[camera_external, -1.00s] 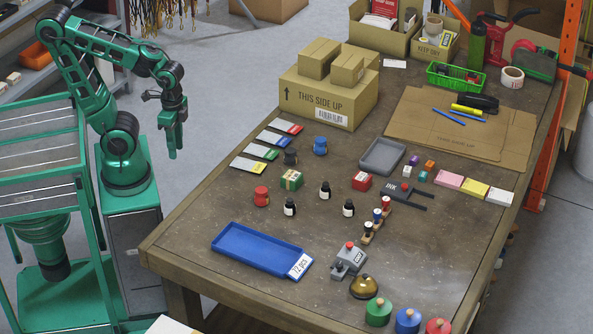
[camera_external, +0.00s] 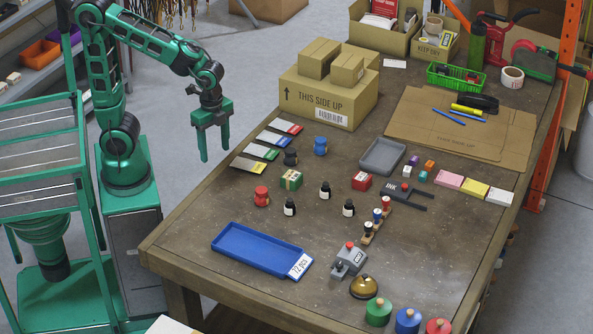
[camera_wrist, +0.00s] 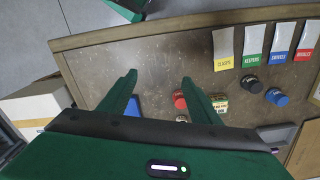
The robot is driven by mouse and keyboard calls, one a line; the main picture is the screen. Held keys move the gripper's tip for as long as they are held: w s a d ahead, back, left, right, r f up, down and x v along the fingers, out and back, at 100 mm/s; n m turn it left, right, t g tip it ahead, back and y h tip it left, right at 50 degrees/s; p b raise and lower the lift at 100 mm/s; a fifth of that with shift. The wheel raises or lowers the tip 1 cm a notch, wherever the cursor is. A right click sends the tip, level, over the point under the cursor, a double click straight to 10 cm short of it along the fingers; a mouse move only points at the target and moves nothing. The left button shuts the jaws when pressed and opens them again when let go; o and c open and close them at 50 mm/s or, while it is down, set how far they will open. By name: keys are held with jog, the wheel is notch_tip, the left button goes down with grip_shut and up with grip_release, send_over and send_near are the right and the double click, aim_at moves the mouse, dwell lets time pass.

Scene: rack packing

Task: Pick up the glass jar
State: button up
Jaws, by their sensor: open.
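My gripper (camera_external: 214,150) is open and empty, its fingers pointing down, in the air near the table's left edge. No thing is clearly a glass jar. Small pots in red (camera_external: 261,196), black (camera_external: 290,157) and blue (camera_external: 320,146) stand on the table, right of my gripper in the picture. Several small dark bottles with white labels, one of them here (camera_external: 325,191), stand nearby. The wrist view shows the red pot (camera_wrist: 180,99), black pot (camera_wrist: 251,84) and blue pot (camera_wrist: 277,97).
Colored cards (camera_external: 264,151) lie along the left edge. A green box (camera_external: 291,180) and red box (camera_external: 362,181) stand among the pots and bottles. A blue tray (camera_external: 253,248) lies at the front, a grey tray (camera_external: 382,156) farther right. A large carton (camera_external: 325,98) stands behind.

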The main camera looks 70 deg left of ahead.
aim_at(262, 189)
jog(key=w+d+f+m, duration=0.1)
jog(key=w+d, duration=0.1)
jog(key=w, duration=0.1)
jog(key=w+d+f+m, duration=0.2)
jog(key=w, duration=0.2)
jog(key=w+d+f+m, duration=0.1)
jog(key=w+d+m, duration=0.1)
jog(key=w, duration=0.2)
jog(key=shift+w+d+f, duration=0.2)
jog(key=shift+w+f, duration=0.05)
jog(key=shift+f, duration=0.1)
jog(key=shift+w+f+m, duration=0.15)
jog(key=shift+f+m, duration=0.1)
jog(key=shift+m, duration=0.05)
notch_tip(262, 189, down, 5)
jog(key=shift+f, duration=0.2)
jog(key=shift+w+a+f, duration=0.1)
jog(key=shift+w+f, duration=0.15)
jog(key=shift+f, duration=1.05)
jog(key=shift+w+a+f, duration=0.1)
jog(key=shift+w+f, duration=0.1)
jog(key=shift+f, duration=1.05)
jog(key=c, duration=1.2)
